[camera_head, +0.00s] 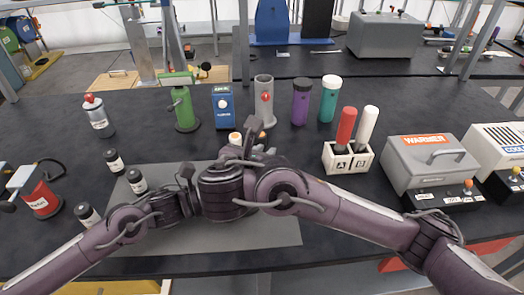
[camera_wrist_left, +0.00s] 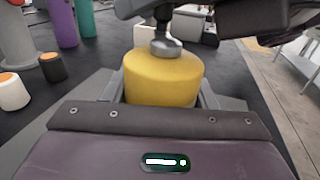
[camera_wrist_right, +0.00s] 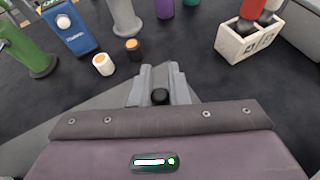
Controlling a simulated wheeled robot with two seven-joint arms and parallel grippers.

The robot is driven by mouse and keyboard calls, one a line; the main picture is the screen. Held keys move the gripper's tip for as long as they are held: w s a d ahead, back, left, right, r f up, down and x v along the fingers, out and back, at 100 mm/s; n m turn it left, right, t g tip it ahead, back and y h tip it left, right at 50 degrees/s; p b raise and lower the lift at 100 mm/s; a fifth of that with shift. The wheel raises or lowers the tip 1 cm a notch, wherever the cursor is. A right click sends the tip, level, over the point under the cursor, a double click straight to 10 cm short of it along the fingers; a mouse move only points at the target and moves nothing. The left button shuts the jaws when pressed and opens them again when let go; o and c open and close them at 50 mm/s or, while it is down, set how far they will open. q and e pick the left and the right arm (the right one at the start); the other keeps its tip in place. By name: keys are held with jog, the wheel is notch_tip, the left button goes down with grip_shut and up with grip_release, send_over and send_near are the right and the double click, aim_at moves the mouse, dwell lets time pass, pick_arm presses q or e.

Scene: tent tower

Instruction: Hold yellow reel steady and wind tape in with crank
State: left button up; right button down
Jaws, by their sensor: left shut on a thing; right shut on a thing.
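The yellow reel (camera_wrist_left: 165,85) is upright between the fingers of my left gripper (camera_wrist_left: 163,98), which is shut on it. A grey crank piece (camera_wrist_left: 165,46) stands on top of the reel. Dark parts of my right gripper (camera_wrist_left: 235,18) hang just above it. In the right wrist view my right gripper (camera_wrist_right: 160,92) is shut on a small black crank knob (camera_wrist_right: 159,97). In the head view my right gripper (camera_head: 252,155) and arm hide the reel and the left gripper. No tape can be made out.
Close by stand a white cylinder (camera_wrist_right: 103,64) and a black cylinder (camera_wrist_right: 133,49), both orange-topped. Behind are a green cylinder (camera_head: 184,110), blue box (camera_head: 223,108) and grey cylinder (camera_head: 264,100). A white A/B holder (camera_head: 347,160) is at right. The grey mat (camera_head: 240,235) is clear in front.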

jog(key=shift+d, duration=0.1)
jog(key=c, duration=1.4)
grip_release()
jog(key=shift+w, duration=0.1)
